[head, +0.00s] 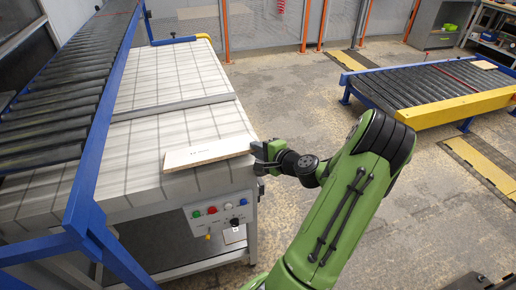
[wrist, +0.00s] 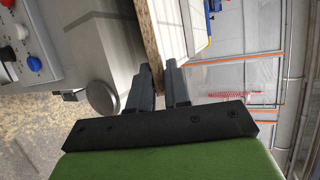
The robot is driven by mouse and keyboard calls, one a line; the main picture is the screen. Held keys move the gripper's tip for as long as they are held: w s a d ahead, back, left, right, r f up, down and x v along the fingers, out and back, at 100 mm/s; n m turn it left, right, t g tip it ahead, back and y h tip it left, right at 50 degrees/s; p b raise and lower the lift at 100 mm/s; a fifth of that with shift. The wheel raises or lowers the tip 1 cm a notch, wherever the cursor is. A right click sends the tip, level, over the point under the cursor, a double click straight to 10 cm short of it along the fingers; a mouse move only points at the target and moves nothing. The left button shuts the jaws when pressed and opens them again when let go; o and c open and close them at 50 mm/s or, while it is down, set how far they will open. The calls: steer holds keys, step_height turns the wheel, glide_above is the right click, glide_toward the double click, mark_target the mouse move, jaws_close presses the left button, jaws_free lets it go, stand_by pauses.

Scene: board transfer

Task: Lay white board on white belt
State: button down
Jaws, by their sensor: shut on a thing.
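The white board (head: 205,154), with small dark print on its face and a tan edge, is over the near right end of the white belt (head: 160,80). It is nearly flat; I cannot tell whether it touches the belt or is just above it. My gripper (head: 262,157) is shut on the board's right end, beside the belt's right edge. In the wrist view, my gripper's dark fingers (wrist: 160,88) hold the board's tan edge (wrist: 149,40) between them. The far part of the board is out of that view.
A blue-framed black roller conveyor (head: 70,80) runs along the belt's left. A grey crossbar (head: 172,108) spans the belt behind the board. A button panel (head: 218,211) is below the belt's front. Another roller conveyor (head: 430,85) at right bears a small board (head: 483,65).

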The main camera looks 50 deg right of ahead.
steer(key=shift+r, duration=0.15)
steer(key=shift+f, duration=0.25)
steer(key=c, duration=1)
jaws_free()
steer(key=shift+c, duration=0.2)
steer(key=shift+a+r+g+p, duration=0.1)
steer(key=shift+r+g+p, duration=0.2)
steer(key=shift+p, duration=1.2)
steer(key=g+p, duration=0.1)
steer(key=p, duration=0.3)
steer(key=g+y+p, duration=0.1)
steer(key=g+p, duration=0.1)
steer(key=p, duration=0.1)
steer(key=shift+s+r+p, duration=0.2)
steer(key=shift+p, duration=0.15)
steer(key=g+p, duration=0.1)
steer(key=p, duration=0.1)
steer(key=g+p, duration=0.2)
steer(key=p, duration=0.1)
steer(key=g+p, duration=0.1)
steer(key=p, duration=0.1)
steer(key=shift+s+y, duration=0.25)
steer(key=shift+y, duration=0.15)
